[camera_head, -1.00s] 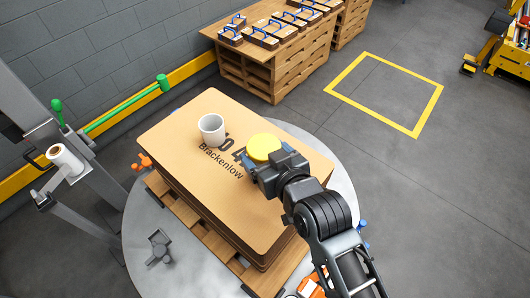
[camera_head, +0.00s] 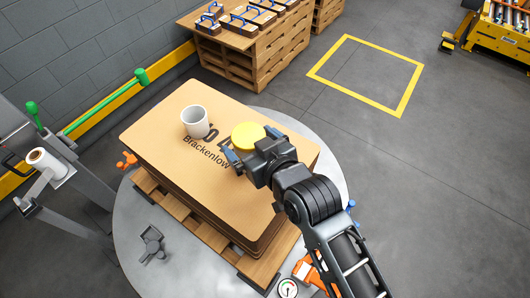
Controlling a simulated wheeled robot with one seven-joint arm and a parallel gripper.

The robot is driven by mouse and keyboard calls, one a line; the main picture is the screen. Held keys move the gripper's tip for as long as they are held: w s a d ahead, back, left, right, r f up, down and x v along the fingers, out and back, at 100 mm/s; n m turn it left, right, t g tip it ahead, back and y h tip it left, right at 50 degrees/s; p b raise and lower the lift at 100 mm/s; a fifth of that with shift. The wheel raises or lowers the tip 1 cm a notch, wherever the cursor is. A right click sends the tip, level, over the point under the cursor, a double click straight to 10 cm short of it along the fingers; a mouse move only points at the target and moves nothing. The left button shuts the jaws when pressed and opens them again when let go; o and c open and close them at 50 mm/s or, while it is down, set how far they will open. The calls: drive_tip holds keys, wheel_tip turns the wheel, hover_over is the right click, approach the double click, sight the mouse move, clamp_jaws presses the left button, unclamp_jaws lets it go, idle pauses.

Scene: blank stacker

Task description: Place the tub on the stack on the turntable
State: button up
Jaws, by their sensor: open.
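A round yellow-topped tub (camera_head: 247,134) appears to rest on the printed top of the brown stack (camera_head: 165,141), right of the middle. Its sides are mostly hidden. The stack sits on a wooden pallet on the round grey turntable (camera_head: 135,262). My gripper (camera_head: 250,144) is open at the near side of the tub, its blue-grey fingers spread to either side. I cannot tell whether a finger touches the tub.
A white cup (camera_head: 195,122) stands on the stack, left of the tub. A grey post with a white roll (camera_head: 46,163) stands at left. Wooden crates with blue-handled items (camera_head: 245,24) are at the back. The yellow floor square (camera_head: 367,73) is empty.

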drive_tip(key=v, duration=1.1)
drive_tip(key=shift+b, duration=0.4)
drive_tip(key=shift+s+d, duration=0.1)
drive_tip(key=shift+s, duration=0.1)
drive_tip(key=s+d+m+t+h, duration=0.2)
drive_tip(key=s+d+m+h, duration=0.25)
drive_tip(key=s+d, duration=1.25)
drive_tip(key=s+r+m+t+h, duration=0.1)
drive_tip(key=s+r, duration=0.3)
drive_tip(key=s, duration=0.6)
drive_tip(key=shift+s+d+r+h, duration=0.2)
drive_tip(key=shift+s+r+h, duration=0.15)
drive_tip(key=shift+h, duration=0.3)
